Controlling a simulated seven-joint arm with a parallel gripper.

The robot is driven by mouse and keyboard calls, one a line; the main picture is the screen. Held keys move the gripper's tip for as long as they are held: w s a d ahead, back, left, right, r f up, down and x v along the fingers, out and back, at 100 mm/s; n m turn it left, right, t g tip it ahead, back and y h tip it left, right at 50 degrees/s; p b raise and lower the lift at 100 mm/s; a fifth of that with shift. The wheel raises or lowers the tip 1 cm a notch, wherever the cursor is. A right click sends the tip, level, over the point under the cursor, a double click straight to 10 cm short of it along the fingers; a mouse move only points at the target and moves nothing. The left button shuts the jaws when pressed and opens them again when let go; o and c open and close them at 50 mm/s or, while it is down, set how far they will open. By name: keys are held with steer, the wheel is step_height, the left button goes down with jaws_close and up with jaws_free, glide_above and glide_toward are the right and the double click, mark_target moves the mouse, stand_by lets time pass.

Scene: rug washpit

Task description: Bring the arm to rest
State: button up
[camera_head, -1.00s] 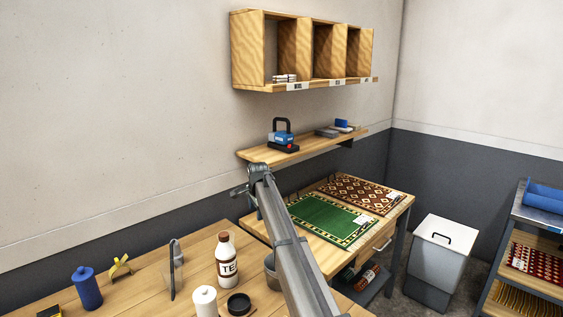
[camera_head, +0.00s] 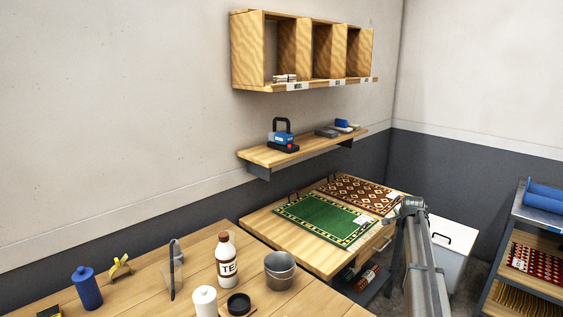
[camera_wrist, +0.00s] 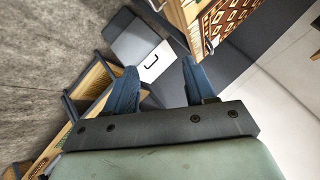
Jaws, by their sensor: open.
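My gripper (camera_wrist: 159,66) shows in the wrist view with its two blue-grey fingers apart and nothing between them. Beyond the fingers is a light grey bin (camera_wrist: 139,48) with a dark handle on its lid, well below the fingers. In the head view my arm rises from the bottom right, in front of the bin (camera_head: 452,250) and at the right edge of the rug table (camera_head: 262,228). I cannot make out the fingers in the head view.
A green rug (camera_head: 320,219) and a red patterned rug (camera_head: 357,192) lie on the table. A bottle (camera_head: 227,262), a metal bucket (camera_head: 279,272) and a blue container (camera_head: 87,289) stand on the front bench. A rack (camera_head: 533,232) stands at right; shelves (camera_head: 262,155) hang on the wall.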

steer(key=s+d+f+h, duration=0.1)
steer(key=s+d+f, duration=0.7)
steer(key=s, duration=0.1)
steer(key=s+a+f+n+g+y, duration=0.1)
steer(key=s+a+f+n+g, duration=0.1)
steer(key=s+a+f, duration=0.7)
steer(key=s+a+f+n+g+y, duration=0.15)
steer(key=s+a+f, duration=0.4)
steer(key=f, duration=0.55)
steer(key=s+a+f+n+g+y, duration=0.1)
steer(key=s+a+f+n+g, duration=0.2)
steer(key=s+a+f, duration=0.65)
steer(key=s+a+f+n+g, duration=0.2)
steer(key=s+a+f, duration=0.3)
steer(key=s, duration=0.4)
steer(key=s+a+f+n+g, duration=0.2)
steer(key=s+a+f, duration=0.3)
steer(key=s, duration=0.4)
steer(key=s+a+f+n+g, duration=0.1)
steer(key=s+a+g, duration=0.1)
steer(key=s, duration=0.7)
steer(key=s+a+f+n+g, duration=0.1)
steer(key=s+a+n+g, duration=0.1)
steer(key=s, duration=0.8)
steer(key=shift+s+a, duration=0.15)
steer(key=shift+a, duration=0.3)
steer(key=shift+g+y, duration=0.25)
